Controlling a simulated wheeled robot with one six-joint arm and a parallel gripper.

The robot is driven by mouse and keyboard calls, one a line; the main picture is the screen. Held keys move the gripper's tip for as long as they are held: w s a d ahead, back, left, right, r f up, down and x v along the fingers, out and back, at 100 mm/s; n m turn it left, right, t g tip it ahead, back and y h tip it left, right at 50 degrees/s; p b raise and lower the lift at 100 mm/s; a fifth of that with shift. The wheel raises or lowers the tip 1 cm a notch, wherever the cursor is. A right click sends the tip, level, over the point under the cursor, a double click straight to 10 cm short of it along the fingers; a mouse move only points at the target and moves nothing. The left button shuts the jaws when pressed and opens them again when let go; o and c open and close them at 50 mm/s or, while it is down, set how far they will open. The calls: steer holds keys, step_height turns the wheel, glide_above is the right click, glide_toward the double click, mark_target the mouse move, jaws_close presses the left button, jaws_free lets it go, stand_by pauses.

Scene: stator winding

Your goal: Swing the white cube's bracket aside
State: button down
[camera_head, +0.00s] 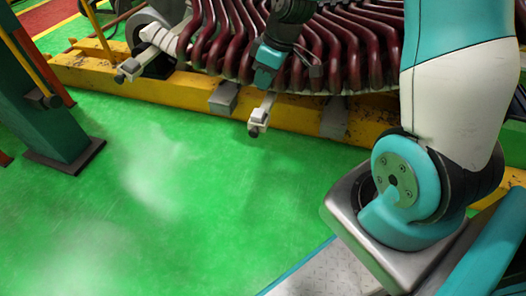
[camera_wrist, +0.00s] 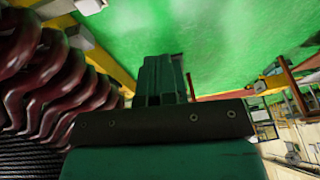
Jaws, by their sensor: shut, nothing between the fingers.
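My gripper (camera_head: 265,78) is in front of the dark red coils, at the top middle of the head view. In the wrist view my gripper (camera_wrist: 163,75) has its two green fingers together, with nothing between them. A pale bracket (camera_head: 265,103) with a small whitish cube (camera_head: 257,118) at its end sticks out over the yellow beam, just below my gripper. Whether they touch is unclear. A second pale bracket (camera_head: 141,58) with a block at its end stands farther left. In the wrist view a whitish cube (camera_wrist: 89,7) shows at the top left, apart from the fingers.
The coils (camera_head: 340,45) stand close behind my gripper. A yellow beam (camera_head: 180,100) with grey blocks (camera_head: 223,98) runs below them. A dark green post (camera_head: 45,130) stands at the left. The green floor (camera_head: 200,190) in front is clear.

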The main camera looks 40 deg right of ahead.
steer(key=w+d+f+b, duration=0.2)
steer(key=d+f+b, duration=0.55)
steer(key=f, duration=0.85)
steer(key=shift+h, duration=0.4)
steer(key=w+a+f+b, duration=0.1)
steer(key=f, duration=0.2)
steer(key=w+f+b, duration=0.2)
steer(key=f, duration=0.1)
steer(key=w+a+f+b, duration=0.1)
steer(key=w+f, duration=0.1)
steer(key=f, duration=0.1)
steer(key=shift+a+f+b, duration=0.3)
steer(key=shift+a+f, duration=0.05)
steer(key=shift+f, duration=0.05)
